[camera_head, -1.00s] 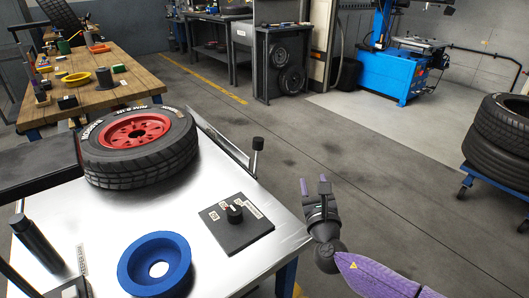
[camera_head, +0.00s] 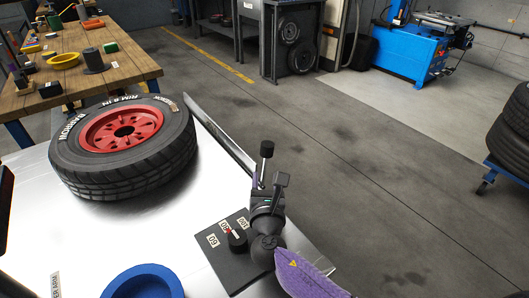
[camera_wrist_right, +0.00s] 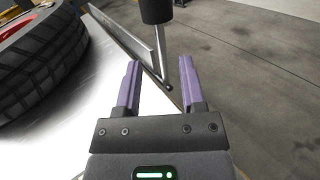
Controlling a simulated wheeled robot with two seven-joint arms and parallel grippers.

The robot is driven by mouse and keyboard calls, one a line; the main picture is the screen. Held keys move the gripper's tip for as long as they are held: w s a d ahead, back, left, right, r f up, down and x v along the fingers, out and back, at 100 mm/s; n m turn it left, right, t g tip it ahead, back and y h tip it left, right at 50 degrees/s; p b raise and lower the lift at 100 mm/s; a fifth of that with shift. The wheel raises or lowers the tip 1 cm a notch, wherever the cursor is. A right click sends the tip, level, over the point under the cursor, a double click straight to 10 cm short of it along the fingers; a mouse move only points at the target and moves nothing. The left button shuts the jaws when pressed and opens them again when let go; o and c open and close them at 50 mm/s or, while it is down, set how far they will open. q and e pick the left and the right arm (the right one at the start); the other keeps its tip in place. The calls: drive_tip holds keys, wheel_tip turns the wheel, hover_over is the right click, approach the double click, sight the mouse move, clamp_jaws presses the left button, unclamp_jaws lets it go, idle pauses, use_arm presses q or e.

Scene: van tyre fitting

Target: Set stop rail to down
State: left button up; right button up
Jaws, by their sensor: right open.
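The stop rail (camera_head: 222,135) is a thin metal strip standing along the right edge of the bright metal table (camera_head: 185,225). A lever with a black knob (camera_head: 266,149) rises at its near end. In the right wrist view, the rail (camera_wrist_right: 125,38) runs up to the lever's thin rod (camera_wrist_right: 161,48) under the black knob (camera_wrist_right: 156,10). My right gripper (camera_head: 269,183) is open and empty. Its purple fingers (camera_wrist_right: 159,78) point at the lever, with the rod ahead between their lines; I see no contact. My left gripper is out of view.
A tyre on a red rim (camera_head: 122,130) lies on the table left of the rail. A black panel with a knob (camera_head: 237,240) sits beneath my right wrist. A blue ring (camera_head: 145,282) is at the front. The floor right of the table is clear.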

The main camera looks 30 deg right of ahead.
sight(265, 164)
drive_tip(key=b+x, duration=0.1)
drive_tip(key=x, duration=0.2)
drive_tip(key=b+x, duration=0.1)
drive_tip(key=x, duration=0.3)
drive_tip(key=shift+f+b, duration=0.25)
drive_tip(key=shift+b, duration=0.15)
drive_tip(key=shift+w+d+r, duration=0.15)
drive_tip(key=shift+w+d, duration=0.15)
drive_tip(key=shift+w, duration=0.15)
drive_tip(key=shift+r, duration=0.1)
clamp_jaws()
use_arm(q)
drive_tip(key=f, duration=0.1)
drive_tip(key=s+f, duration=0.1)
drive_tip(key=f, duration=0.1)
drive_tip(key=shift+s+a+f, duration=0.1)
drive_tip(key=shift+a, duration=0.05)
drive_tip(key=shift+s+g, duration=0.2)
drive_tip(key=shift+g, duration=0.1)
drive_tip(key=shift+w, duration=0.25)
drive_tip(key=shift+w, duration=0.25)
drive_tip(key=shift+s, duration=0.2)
